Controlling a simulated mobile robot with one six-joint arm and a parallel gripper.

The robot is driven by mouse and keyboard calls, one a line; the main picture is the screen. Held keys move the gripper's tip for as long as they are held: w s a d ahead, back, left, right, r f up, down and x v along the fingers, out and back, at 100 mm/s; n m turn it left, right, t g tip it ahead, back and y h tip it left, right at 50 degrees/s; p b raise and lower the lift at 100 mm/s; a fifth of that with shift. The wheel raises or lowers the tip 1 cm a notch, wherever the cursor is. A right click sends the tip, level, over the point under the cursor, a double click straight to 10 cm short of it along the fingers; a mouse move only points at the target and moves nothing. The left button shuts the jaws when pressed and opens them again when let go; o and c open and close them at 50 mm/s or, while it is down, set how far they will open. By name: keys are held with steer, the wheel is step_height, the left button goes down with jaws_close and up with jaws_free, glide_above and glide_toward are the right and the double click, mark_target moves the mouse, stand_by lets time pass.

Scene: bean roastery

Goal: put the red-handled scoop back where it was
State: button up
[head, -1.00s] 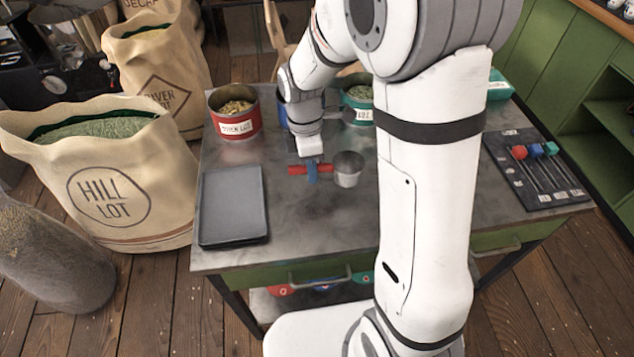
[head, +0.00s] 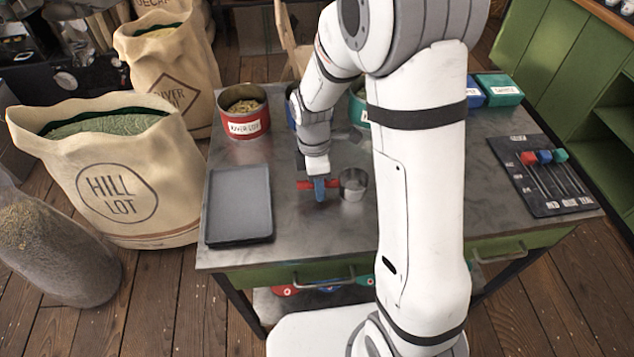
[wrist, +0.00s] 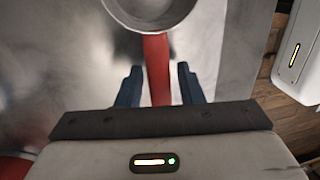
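The scoop, with a red handle and a round metal cup (head: 353,185), appears to rest level on the metal bench (head: 300,238), with its cup to the right of my gripper. My gripper (head: 320,191) points down at the handle. In the wrist view, its two blue fingers (wrist: 158,86) stand on either side of the red handle (wrist: 156,62), with grey bench showing in narrow gaps on both sides. The fingers are open around the handle. The cup shows at the top edge of that view, partly cut off.
A dark tray (head: 238,207) lies to the left. A red River Lot tin (head: 244,127) stands behind it; other tins are partly hidden by my arm. A board (head: 545,178) with coloured-top rods lies right, with blue and green boxes (head: 498,90) behind. Sacks stand left of the bench.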

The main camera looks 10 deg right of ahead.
steer(key=shift+o, duration=0.5)
steer(key=shift+r, duration=0.1)
step_height(320, 180, up, 11)
steer(key=w, duration=0.2)
steer(key=s+d+r+m+t, duration=0.2)
steer(key=s+d+r+m, duration=0.1)
steer(key=s+m, duration=0.5)
steer(key=s+d+r+m+t, duration=0.3)
steer(key=s+d+m, duration=0.2)
steer(key=s+m, duration=0.3)
steer(key=shift+d+r+m+y, duration=0.15)
steer(key=shift+r+m+y, duration=0.15)
steer(key=shift+m, duration=0.8)
